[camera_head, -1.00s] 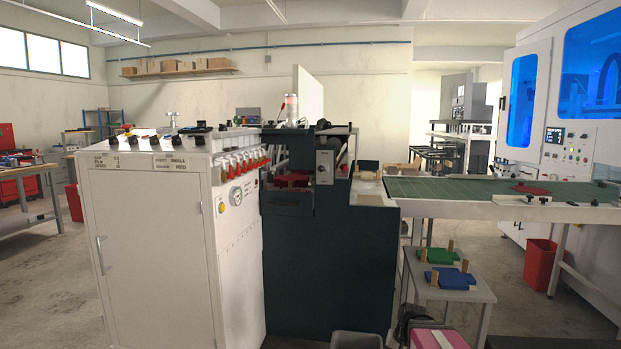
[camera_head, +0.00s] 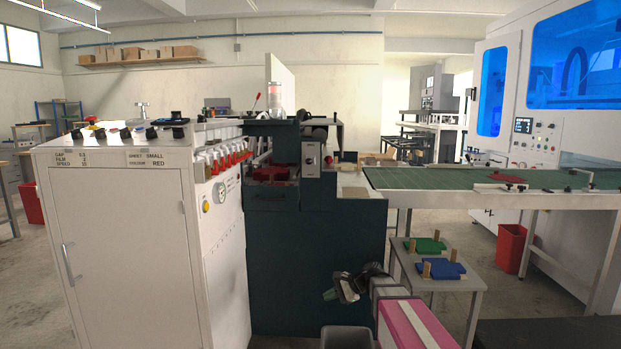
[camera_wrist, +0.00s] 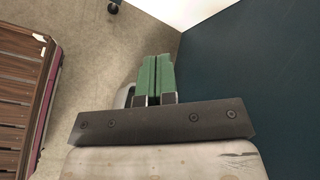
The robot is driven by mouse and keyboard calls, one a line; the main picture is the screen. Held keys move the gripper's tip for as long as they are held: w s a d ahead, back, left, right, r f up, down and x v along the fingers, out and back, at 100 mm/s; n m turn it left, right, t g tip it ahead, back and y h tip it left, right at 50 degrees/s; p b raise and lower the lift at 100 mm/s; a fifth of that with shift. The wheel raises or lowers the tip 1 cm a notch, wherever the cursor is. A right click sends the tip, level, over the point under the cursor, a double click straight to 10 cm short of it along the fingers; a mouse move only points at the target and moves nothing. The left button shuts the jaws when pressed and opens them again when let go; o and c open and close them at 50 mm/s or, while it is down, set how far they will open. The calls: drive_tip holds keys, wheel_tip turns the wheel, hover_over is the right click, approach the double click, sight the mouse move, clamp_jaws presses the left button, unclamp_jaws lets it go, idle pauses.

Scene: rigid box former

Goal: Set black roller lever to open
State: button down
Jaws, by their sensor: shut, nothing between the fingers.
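The dark teal machine (camera_head: 318,265) stands in the middle of the head view, with rollers (camera_head: 263,158) and a small control plate (camera_head: 311,160) on its upper part. A thin lever with a red tip (camera_head: 257,99) shows at its top. I cannot tell which part is the black roller lever. My gripper (camera_head: 329,295) is low in front of the machine's side, well below the rollers. In the wrist view its green fingers (camera_wrist: 157,77) are together and empty, above the floor beside a dark teal surface (camera_wrist: 255,65).
A white cabinet (camera_head: 130,250) with a row of red-handled levers (camera_head: 230,160) stands left of the machine. A green conveyor table (camera_head: 440,180) is at the right. A low stand (camera_head: 440,280) holds green and blue pieces. A grey bin (camera_head: 346,338) is below my gripper.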

drive_tip(key=w+a+r+m+t+y, duration=0.25)
drive_tip(key=w+r+m+y, duration=0.4)
drive_tip(key=w+r, duration=0.55)
drive_tip(key=m+y, duration=0.5)
drive_tip(key=y, duration=0.4)
approach(310, 161)
drive_tip(key=w+a+f, duration=0.2)
drive_tip(key=w+a, duration=0.1)
drive_tip(key=a, duration=0.2)
drive_tip(key=shift+t+h, duration=0.25)
drive_tip(key=shift+t, duration=0.1)
drive_tip(key=shift+w+a+r, duration=0.1)
drive_tip(key=shift+a+r, duration=0.1)
drive_tip(key=shift+r, duration=1)
drive_tip(key=shift+a+r, duration=0.25)
drive_tip(key=shift+r, duration=1)
drive_tip(key=shift+m, duration=0.25)
